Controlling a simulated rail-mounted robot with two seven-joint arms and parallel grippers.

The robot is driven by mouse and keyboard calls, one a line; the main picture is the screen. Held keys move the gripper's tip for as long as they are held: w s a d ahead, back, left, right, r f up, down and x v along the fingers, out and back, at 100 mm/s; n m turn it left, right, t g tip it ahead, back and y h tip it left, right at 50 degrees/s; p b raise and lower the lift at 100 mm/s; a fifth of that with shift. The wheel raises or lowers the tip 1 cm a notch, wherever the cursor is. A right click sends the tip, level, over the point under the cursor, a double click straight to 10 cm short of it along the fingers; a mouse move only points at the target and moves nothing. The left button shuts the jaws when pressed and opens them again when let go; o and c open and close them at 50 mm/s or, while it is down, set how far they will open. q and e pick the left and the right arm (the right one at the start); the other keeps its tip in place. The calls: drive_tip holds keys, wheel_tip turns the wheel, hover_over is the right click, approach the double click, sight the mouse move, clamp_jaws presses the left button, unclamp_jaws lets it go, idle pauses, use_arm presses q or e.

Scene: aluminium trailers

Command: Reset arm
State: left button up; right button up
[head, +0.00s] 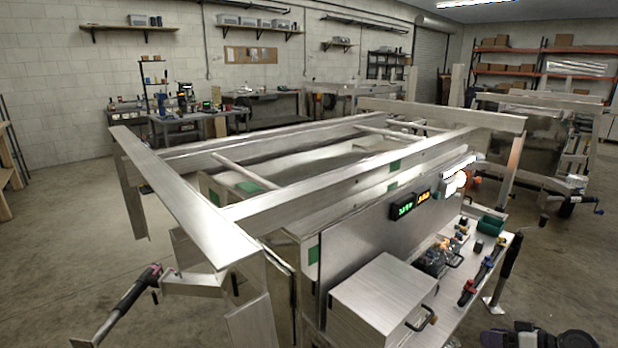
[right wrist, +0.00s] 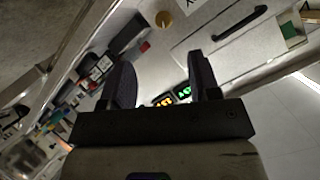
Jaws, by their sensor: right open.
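My right gripper (head: 540,338) shows as a dark shape at the bottom right edge of the head view, partly cut off. In the right wrist view my right gripper (right wrist: 163,78) has its two dark fingers wide apart with nothing between them. It is clear of the side shelf (head: 457,290) and the objects on it.
A large aluminium trailer frame (head: 185,212) fills the middle. A metal box (head: 378,298) and a lit display (head: 413,205) are on its near side. Tools and a green bin (head: 491,225) lie on the side shelf.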

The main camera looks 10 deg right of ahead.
drive_tip(key=s+a+r+g+h+p, duration=0.1)
drive_tip(key=s+a+r+h+p, duration=0.2)
drive_tip(key=s+a+h, duration=0.35)
drive_tip(key=s+a+r+h+p, duration=0.2)
drive_tip(key=s+a+r+h, duration=0.2)
drive_tip(key=a, duration=0.5)
drive_tip(key=s+a+f+g+y+p, duration=0.1)
drive_tip(key=s+a+f+g+p, duration=0.2)
drive_tip(key=s+a+p, duration=0.75)
drive_tip(key=s+a+f+g+y+p, duration=0.1)
drive_tip(key=s+a+f+g+y, duration=0.2)
drive_tip(key=s, duration=1.4)
wheel_tip(320, 180, up, 37)
drive_tip(key=h+p, duration=0.1)
drive_tip(key=p, duration=3.6)
drive_tip(key=shift+w+a+n+t, duration=0.2)
drive_tip(key=shift+a+n+t, duration=0.1)
drive_tip(key=shift+n, duration=0.1)
